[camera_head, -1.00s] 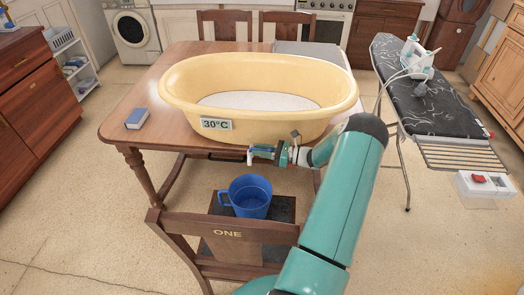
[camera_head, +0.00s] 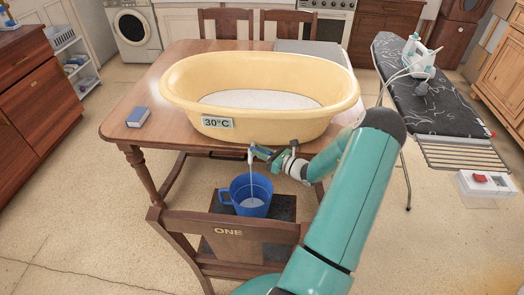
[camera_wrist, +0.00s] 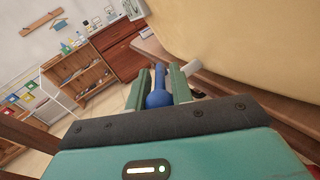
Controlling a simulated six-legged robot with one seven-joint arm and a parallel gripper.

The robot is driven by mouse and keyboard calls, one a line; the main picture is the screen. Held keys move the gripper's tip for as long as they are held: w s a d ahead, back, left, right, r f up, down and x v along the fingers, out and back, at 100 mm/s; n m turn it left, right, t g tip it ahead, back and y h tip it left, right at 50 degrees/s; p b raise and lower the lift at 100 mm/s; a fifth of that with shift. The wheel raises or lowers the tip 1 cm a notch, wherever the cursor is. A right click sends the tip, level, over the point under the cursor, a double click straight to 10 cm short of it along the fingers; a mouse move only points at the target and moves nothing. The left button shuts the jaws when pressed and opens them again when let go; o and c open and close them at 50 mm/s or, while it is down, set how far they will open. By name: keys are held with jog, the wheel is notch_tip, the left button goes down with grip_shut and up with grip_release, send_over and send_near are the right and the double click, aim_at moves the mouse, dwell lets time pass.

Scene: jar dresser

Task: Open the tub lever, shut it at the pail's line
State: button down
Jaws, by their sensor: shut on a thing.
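The yellow tub (camera_head: 300,128) stands on the wooden table and holds whitish water; a "30°C" label is on its front. My gripper (camera_head: 258,152) is at the tap below the tub's front rim. In the wrist view my gripper (camera_wrist: 160,88) has its two green fingers on either side of the blue lever (camera_wrist: 158,92), shut on it. A thin whitish stream (camera_head: 252,180) runs from the spout down into the blue pail (camera_head: 238,190). The pail stands on a dark stand below, with pale liquid visible inside. Its line cannot be made out.
A chair back marked "ONE" (camera_head: 228,236) stands in front of the pail. An ironing board (camera_head: 440,110) with an iron stands at right. The floor at left is clear.

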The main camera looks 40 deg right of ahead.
jog(key=c, duration=1.5)
grip_release()
jog(key=shift+s, duration=0.1)
jog(key=v, duration=1.3)
jog(key=shift+s, duration=0.35)
